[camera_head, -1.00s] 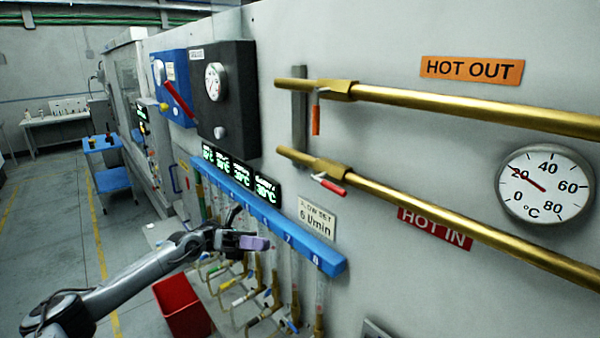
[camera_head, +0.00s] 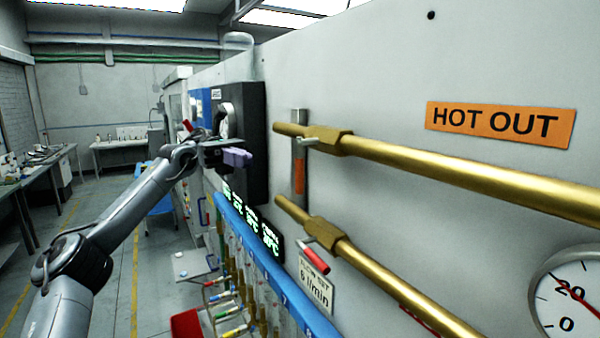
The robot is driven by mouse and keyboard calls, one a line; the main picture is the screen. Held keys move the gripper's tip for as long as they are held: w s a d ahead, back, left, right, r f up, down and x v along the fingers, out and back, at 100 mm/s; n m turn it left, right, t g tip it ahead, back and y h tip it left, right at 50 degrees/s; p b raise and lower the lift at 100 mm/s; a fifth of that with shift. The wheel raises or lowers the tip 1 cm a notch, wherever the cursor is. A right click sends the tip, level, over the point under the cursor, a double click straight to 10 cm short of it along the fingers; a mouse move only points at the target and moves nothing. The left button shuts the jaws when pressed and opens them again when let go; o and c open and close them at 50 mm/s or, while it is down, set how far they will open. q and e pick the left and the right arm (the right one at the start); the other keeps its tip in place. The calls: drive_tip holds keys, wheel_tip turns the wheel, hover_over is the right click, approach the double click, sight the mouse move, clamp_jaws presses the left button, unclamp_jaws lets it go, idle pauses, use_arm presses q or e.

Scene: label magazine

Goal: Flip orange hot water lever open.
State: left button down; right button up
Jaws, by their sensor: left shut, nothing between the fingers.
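The orange lever (camera_head: 299,178) hangs straight down from the valve on the upper brass pipe (camera_head: 470,172), across the pipe's line. The orange HOT OUT sign (camera_head: 500,124) is on the wall to the right above that pipe. My left gripper (camera_head: 240,156) is shut and empty. It is left of the orange lever, in front of the black gauge panel, and apart from the lever. My right gripper is not in view.
The red lever (camera_head: 314,260) sits on the lower brass pipe (camera_head: 385,285), below the orange one. A blue manifold bar (camera_head: 262,262) with hoses runs below left. A dial thermometer (camera_head: 572,295) is at lower right. The floor at left is open.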

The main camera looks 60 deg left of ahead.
use_arm(q)
drive_tip(key=shift+s, duration=0.1)
drive_tip(key=b, duration=0.2)
approach(297, 180)
drive_tip(key=d, duration=0.2)
drive_tip(key=w+d+p, duration=0.1)
drive_tip(key=d, duration=0.1)
drive_tip(key=shift+w+d+f, duration=0.1)
drive_tip(key=shift+w+d, duration=0.1)
drive_tip(key=shift+w, duration=0.05)
drive_tip(key=shift+w+d+f+p, duration=0.1)
drive_tip(key=shift+d+p, duration=0.1)
drive_tip(key=shift+d, duration=0.15)
drive_tip(key=shift+w+d+p, duration=0.1)
drive_tip(key=shift+d+p, duration=0.05)
drive_tip(key=shift+d, duration=0.15)
